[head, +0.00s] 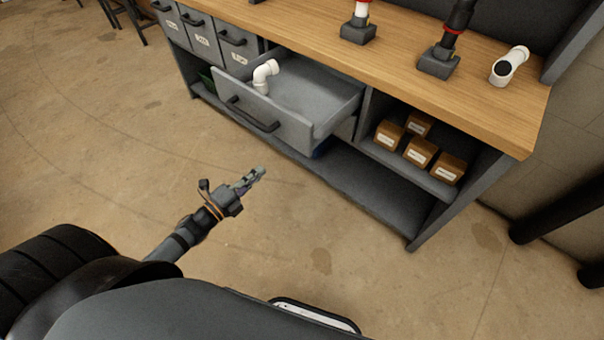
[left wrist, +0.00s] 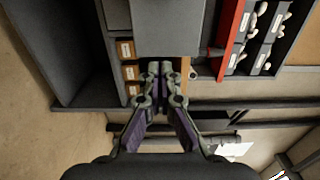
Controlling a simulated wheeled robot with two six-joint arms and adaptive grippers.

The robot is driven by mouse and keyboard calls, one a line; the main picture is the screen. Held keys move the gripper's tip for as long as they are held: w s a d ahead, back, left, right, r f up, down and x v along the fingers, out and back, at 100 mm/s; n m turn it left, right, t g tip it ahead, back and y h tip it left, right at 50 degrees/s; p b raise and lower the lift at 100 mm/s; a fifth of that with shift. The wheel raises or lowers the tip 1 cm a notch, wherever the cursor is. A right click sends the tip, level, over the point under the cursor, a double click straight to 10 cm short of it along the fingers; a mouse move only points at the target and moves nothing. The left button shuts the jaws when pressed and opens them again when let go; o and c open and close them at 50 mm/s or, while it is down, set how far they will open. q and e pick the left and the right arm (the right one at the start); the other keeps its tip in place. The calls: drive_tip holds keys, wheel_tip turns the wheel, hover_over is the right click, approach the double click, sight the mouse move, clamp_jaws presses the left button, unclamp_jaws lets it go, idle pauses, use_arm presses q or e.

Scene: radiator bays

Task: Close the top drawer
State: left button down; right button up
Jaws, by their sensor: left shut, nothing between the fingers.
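The grey top drawer (head: 275,109) stands pulled out from under the wooden workbench top in the head view. Its black handle (head: 252,114) is on the front face, and a white pipe elbow (head: 265,75) is at its left end. My left gripper (head: 259,172) is shut and empty, in front of the drawer and apart from it, over the floor. In the left wrist view the shut fingers (left wrist: 160,70) show in front of a grey panel (left wrist: 166,25), which I cannot identify for sure. My right gripper is not in view.
The workbench (head: 400,69) carries pipe fittings on stands and a white pipe piece (head: 509,65). Several small brown boxes (head: 420,153) sit on the shelf right of the drawer. Grey labelled drawers (head: 202,40) are at the left. The floor (head: 120,150) in front is clear.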

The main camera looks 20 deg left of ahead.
use_arm(q)
drive_tip(key=w, duration=0.2)
approach(296, 138)
drive_tip(key=p+x, duration=0.1)
drive_tip(key=x, duration=0.5)
drive_tip(key=shift+w+d, duration=0.15)
drive_tip(key=shift+w, duration=0.25)
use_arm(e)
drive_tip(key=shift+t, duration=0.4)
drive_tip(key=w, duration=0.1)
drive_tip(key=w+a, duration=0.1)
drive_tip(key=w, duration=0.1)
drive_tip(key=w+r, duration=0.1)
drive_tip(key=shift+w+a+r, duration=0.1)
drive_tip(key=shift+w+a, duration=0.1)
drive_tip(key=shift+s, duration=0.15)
